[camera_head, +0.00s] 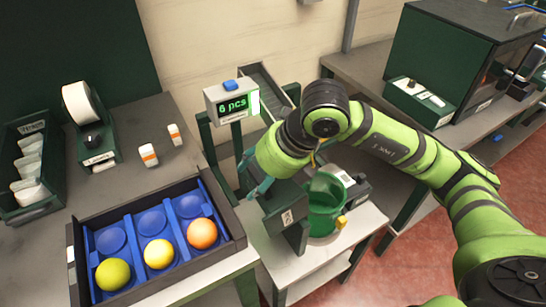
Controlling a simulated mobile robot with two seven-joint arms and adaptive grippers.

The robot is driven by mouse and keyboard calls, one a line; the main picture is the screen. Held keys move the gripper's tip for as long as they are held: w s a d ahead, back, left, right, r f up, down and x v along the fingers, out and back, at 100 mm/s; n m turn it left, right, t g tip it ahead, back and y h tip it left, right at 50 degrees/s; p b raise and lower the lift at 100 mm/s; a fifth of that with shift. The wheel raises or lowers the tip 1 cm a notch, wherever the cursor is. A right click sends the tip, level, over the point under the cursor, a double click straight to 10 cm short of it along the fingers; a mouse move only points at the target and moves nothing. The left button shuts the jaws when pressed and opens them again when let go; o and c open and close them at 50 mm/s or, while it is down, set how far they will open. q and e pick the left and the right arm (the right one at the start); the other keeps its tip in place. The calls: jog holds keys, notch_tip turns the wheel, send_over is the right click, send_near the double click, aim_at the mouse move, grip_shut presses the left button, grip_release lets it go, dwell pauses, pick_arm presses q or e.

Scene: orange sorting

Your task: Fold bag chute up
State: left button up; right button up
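My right gripper (253,174) reaches in from the right, in front of the counter stand. Its two teal fingertips are apart, with no object seen between them. A dark, tilted chute panel (292,236) with a small white label lies just below and right of the fingers. Its upper part is partly hidden by my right wrist, and I cannot tell whether the fingers touch it. A green bag-like container (323,200) stands open at the panel's right side on a white low table (353,225). My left gripper is not in view.
A display (232,106) reading "6 pcs" stands behind the gripper, beside a grey ramp (262,84). A tray (238,228) with blue compartments holds three fruits at lower left. A label roll (80,103) and a dark machine (440,50) stand farther back.

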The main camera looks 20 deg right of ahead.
jog(key=v, duration=1)
jog(key=shift+s+d+r, duration=0.15)
jog(key=shift+d+r, duration=0.05)
jog(key=shift+r, duration=0.1)
